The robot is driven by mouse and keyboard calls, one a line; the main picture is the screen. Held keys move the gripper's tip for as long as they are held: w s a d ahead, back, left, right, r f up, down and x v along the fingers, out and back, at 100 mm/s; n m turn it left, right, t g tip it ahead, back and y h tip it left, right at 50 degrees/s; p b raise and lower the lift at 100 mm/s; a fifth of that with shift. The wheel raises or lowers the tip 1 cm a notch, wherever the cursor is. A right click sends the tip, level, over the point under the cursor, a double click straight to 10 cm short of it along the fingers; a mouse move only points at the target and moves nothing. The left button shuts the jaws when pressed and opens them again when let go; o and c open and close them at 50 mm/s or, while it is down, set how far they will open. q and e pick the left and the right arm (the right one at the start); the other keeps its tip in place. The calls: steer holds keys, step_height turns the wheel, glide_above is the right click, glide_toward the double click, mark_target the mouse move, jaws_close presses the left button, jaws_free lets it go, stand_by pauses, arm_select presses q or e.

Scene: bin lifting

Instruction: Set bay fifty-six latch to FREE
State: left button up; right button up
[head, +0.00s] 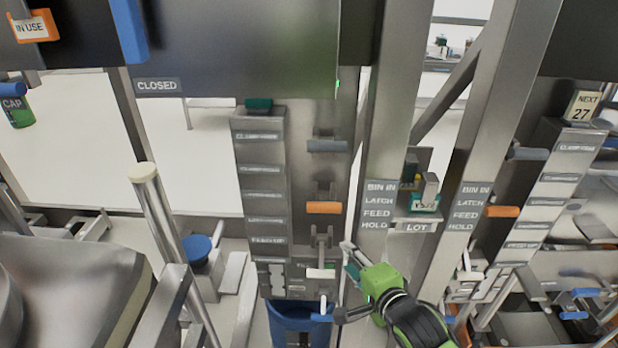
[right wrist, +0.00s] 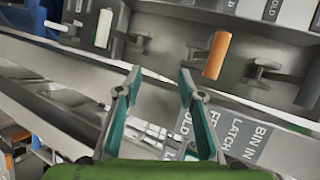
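I cannot tell which lever is the latch; no bay number fifty-six or FREE mark is legible. My right gripper (head: 345,282) is open and empty, just right of the white handle. In the right wrist view its fingers (right wrist: 160,88) are apart, below the orange handle (right wrist: 216,55) and white handle (right wrist: 103,28). My left gripper is not in view.
A neighbouring post at right has a similar label strip (head: 465,207) and an orange handle (head: 502,211). A LOT shelf (head: 416,227) sits between the posts. A blue bin (head: 285,318) is below the levers. A CLOSED sign (head: 158,86) hangs at upper left.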

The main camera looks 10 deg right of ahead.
steer(key=m+t, duration=0.1)
glide_toward(327, 209)
steer(key=s+f, duration=0.1)
steer(key=s, duration=0.1)
steer(key=r+p, duration=0.1)
steer(key=shift+m, duration=0.3)
steer(key=p+x, duration=0.1)
steer(key=x, duration=0.2)
steer(key=p+x, duration=0.1)
steer(key=x, duration=0.2)
steer(key=p+x, duration=0.1)
steer(key=x, duration=0.2)
steer(key=shift+w+d+r, duration=0.1)
steer(key=shift+w+r, duration=0.15)
steer(key=x, duration=0.3)
steer(key=shift+p, duration=0.4)
steer(key=shift+w+f, duration=0.25)
steer(key=shift+w, duration=0.25)
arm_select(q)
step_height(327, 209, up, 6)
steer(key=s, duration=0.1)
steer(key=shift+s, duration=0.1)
